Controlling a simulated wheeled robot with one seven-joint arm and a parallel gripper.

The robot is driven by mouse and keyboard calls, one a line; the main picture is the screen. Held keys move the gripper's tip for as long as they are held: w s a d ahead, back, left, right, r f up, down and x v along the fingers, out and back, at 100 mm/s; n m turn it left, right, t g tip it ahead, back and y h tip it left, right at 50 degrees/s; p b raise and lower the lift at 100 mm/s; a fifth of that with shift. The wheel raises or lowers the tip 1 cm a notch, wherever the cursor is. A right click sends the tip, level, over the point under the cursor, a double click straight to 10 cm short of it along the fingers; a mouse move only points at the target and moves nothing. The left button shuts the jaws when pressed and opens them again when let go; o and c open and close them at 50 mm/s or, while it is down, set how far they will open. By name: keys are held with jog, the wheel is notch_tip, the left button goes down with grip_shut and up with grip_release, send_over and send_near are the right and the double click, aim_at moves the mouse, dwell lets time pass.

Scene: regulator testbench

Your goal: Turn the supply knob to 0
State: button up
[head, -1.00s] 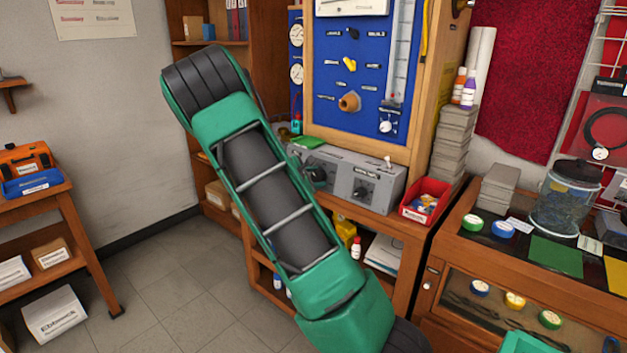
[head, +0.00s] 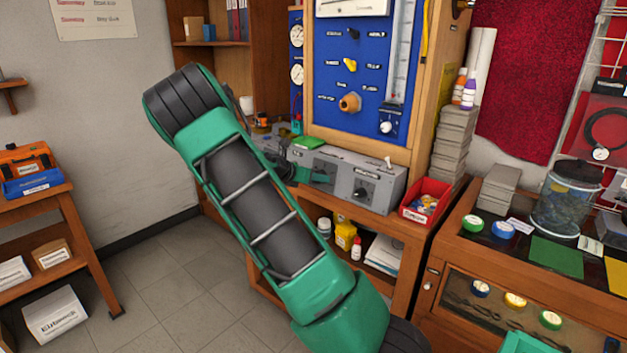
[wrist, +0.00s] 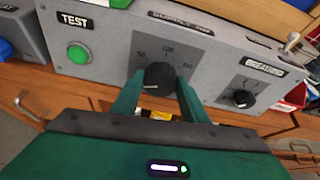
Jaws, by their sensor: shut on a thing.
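The supply knob (wrist: 160,77) is a black round knob on a grey panel in the wrist view, below a partly blurred label that seems to read "SUPPLY". A dial plate around it shows 50, 100 and what looks like 150. A faint pale mark shows at the knob's lower left, and I cannot read its setting surely. My gripper (wrist: 158,98) has its two green fingers on either side of the knob, shut on it. In the head view my gripper (head: 322,175) is at the front of the grey box (head: 382,190), and the supply knob is mostly hidden there.
A green button (wrist: 79,53) under "TEST" is left of the knob. A second black knob (wrist: 238,98) is to the right, also on the box. A red bin (head: 426,203) stands right of the box.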

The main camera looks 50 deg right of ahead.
jog(key=shift+w+a+f+n, duration=0.1)
jog(key=shift+w+a+n, duration=0.15)
jog(key=shift+n, duration=0.75)
jog(key=shift+w, duration=0.1)
jog(key=o, duration=1.1)
jog(key=shift+d+g, duration=0.15)
jog(key=shift+g, duration=0.15)
jog(key=shift+s, duration=0.2)
jog(key=v, duration=1)
jog(key=shift+w+a, duration=0.15)
jog(key=shift+a, duration=0.25)
